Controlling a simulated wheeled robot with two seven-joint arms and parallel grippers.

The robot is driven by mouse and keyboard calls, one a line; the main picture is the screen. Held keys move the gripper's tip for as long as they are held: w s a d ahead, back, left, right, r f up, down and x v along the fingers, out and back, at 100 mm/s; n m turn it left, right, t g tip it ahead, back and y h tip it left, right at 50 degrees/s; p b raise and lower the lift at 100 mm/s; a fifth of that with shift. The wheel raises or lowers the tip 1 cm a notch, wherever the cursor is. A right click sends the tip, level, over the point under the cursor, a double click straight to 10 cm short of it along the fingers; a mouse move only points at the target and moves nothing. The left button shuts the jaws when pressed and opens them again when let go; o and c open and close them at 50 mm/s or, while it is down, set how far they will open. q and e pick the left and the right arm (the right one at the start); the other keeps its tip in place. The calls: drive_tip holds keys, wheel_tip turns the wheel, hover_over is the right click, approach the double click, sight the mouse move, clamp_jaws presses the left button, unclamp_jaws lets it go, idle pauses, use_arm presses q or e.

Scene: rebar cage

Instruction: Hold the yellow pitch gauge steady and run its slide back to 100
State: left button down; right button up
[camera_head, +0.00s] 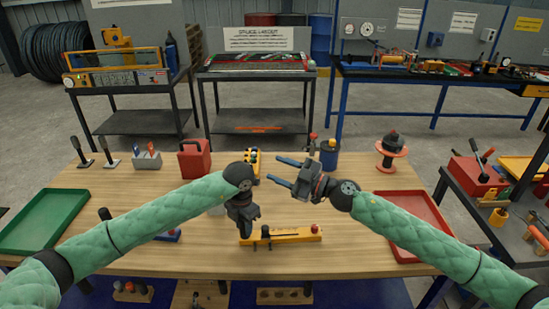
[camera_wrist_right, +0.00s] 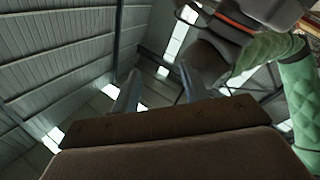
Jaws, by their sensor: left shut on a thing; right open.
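The yellow pitch gauge (camera_head: 290,236) lies on the wooden table at front centre, a long yellow bar. It has a dark upright part (camera_head: 265,231) left of its middle and a red knob (camera_head: 314,229) near its right end. Its scale marks are too small to read. My left gripper (camera_head: 245,232) points down and is shut on the gauge's left end. My right gripper (camera_head: 280,171) is open and empty, above and behind the gauge, with its fingers pointing left. In the right wrist view its fingers (camera_wrist_right: 155,92) are apart against the roof.
A green tray (camera_head: 45,222) lies at the left and a red tray (camera_head: 415,222) at the right. A red can (camera_head: 194,159), a yellow block (camera_head: 253,160), a blue cup (camera_head: 329,154) and an orange spool (camera_head: 392,150) stand along the back.

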drive_tip(key=shift+n+g+y, duration=0.3)
drive_tip(key=shift+n, duration=0.1)
drive_tip(key=r, duration=0.1)
drive_tip(key=a+r, duration=0.1)
drive_tip(key=w+r, duration=0.1)
drive_tip(key=shift+a+r, duration=0.4)
use_arm(q)
drive_tip(key=c, duration=1)
unclamp_jaws()
drive_tip(key=shift+r, duration=0.15)
